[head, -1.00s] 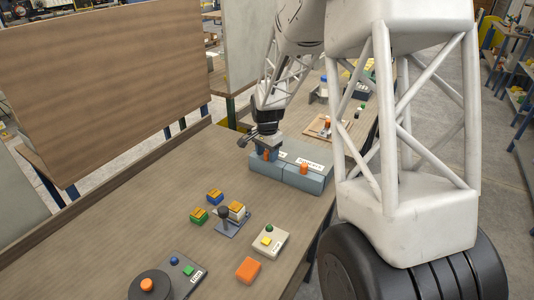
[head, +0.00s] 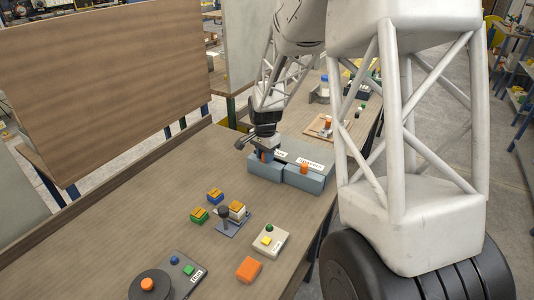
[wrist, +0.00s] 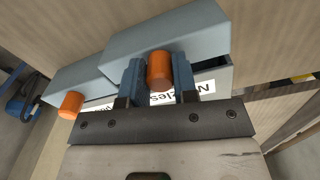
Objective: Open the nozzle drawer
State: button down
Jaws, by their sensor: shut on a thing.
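The nozzle drawer (wrist: 206,36) is a blue-grey block with an orange knob (wrist: 159,72) and a white label partly reading "Nozzles" (wrist: 196,91). My gripper (wrist: 159,80) is shut on the orange knob, one finger on each side of it. In the wrist view the drawer's block stands offset from the neighbouring block, with a pale side wall showing behind it. In the head view my gripper (head: 265,155) is at the left one of two blue-grey units and hides part of it.
In the head view, coloured blocks, a grey fixture and button boxes (head: 268,241) stand nearer on the table. The table left of the drawers is clear.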

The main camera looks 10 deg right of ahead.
jog(key=s+a, duration=0.7)
jog(key=shift+a, duration=0.15)
jog(key=shift+r, duration=0.1)
jog(key=c, duration=0.9)
grip_release()
jog(key=shift+s, duration=0.1)
jog(key=shift+r, duration=3.85)
